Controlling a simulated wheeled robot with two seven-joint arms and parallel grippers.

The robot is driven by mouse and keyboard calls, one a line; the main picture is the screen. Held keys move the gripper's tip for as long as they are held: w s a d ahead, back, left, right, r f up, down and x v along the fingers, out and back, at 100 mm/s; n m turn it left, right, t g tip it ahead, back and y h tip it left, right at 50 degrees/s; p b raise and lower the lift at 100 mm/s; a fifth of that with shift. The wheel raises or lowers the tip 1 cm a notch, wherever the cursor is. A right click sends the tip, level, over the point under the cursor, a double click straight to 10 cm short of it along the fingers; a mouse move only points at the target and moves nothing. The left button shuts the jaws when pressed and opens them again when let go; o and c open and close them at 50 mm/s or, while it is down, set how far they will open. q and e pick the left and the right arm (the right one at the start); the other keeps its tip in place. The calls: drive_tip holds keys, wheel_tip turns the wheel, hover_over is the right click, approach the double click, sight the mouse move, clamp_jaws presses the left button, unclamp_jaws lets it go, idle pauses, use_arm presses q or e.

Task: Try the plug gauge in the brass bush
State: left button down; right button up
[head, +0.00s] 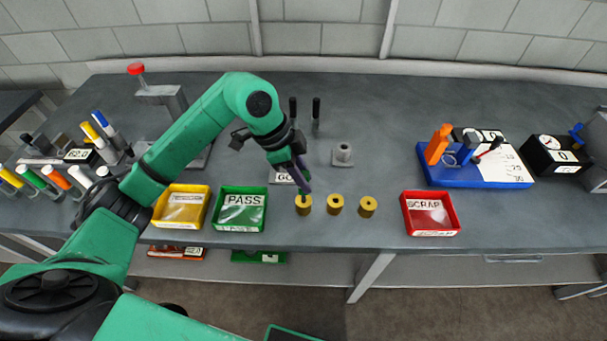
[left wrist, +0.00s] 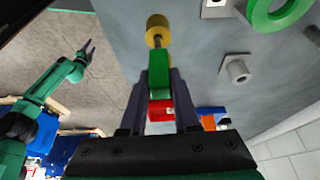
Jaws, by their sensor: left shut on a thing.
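My left gripper (head: 302,180) points down over the leftmost brass bush (head: 303,207) on the bench. In the left wrist view the fingers (left wrist: 158,88) are shut on a green-handled plug gauge (left wrist: 159,72). Its grey pin points at the brass bush (left wrist: 157,22) and meets or overlaps its face; I cannot tell how far it is inside. In the head view the fingers largely hide the gauge. Two more brass bushes, the middle one (head: 335,204) and the right one (head: 367,206), stand in the row. My right gripper (left wrist: 87,48) appears small and empty, its fingers apart.
A yellow tray (head: 205,212), a green PASS tray (head: 263,219) and a red SCRAP tray (head: 407,220) line the front edge. A grey flanged fitting (head: 342,154) stands behind the bushes. A blue stand (head: 455,180) sits right. The bench between fitting and blue stand is clear.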

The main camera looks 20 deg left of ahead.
use_arm(q)
drive_tip(key=shift+f+b, duration=0.75)
drive_tip(key=shift+f, duration=0.55)
idle(0.7)
idle(0.8)
drive_tip(key=shift+r+p, duration=3.45)
drive_tip(key=shift+r, duration=0.25)
